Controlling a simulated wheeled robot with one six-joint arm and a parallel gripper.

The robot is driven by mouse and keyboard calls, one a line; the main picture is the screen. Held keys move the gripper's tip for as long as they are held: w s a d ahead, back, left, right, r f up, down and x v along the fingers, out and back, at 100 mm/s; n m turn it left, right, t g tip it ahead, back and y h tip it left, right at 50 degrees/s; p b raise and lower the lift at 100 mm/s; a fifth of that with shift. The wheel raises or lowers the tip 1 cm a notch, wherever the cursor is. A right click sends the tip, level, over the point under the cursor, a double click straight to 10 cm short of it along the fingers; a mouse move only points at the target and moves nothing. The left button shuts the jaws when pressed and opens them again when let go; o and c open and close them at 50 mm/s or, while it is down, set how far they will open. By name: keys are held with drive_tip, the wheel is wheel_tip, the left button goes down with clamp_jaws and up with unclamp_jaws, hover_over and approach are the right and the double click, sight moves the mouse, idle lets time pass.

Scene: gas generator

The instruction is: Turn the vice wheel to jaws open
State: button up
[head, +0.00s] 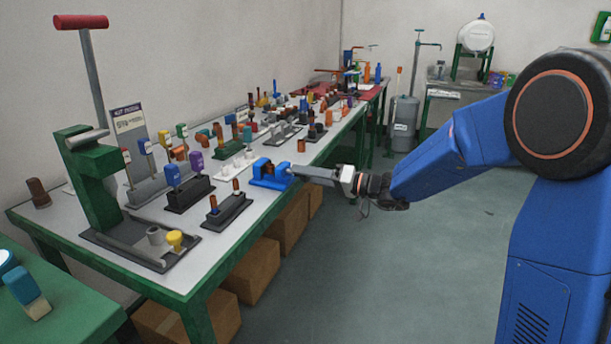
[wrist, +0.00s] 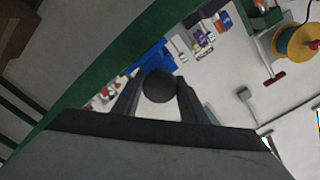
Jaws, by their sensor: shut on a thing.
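The blue vice (head: 268,174) stands near the front edge of the long workbench in the head view. Part of its blue body (wrist: 154,58) shows behind the wheel in the wrist view. The vice wheel (wrist: 159,87) appears as a dark round disc between my fingers. My gripper (head: 293,171) reaches in from the right, level with the vice, and is shut on the wheel. In the wrist view my gripper (wrist: 158,95) has one finger on each side of the wheel. The vice jaws are too small to tell their gap.
The long workbench (head: 150,284) holds several blocks, racks and small parts around the vice. A tall green press (head: 95,180) with a red handle stands at its near left. Cardboard boxes (head: 252,270) sit below the bench. The floor (head: 400,260) to its right is clear.

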drive_tip(key=n, duration=0.4)
drive_tip(key=shift+f+n, duration=0.1)
drive_tip(key=shift+n, duration=0.3)
drive_tip(key=n, duration=0.4)
drive_tip(key=shift+n, duration=0.3)
drive_tip(key=o, duration=1)
drive_tip(key=shift+d, duration=0.1)
drive_tip(key=v, duration=1.7)
drive_tip(key=shift+s+d, duration=0.1)
drive_tip(key=shift+d, duration=0.05)
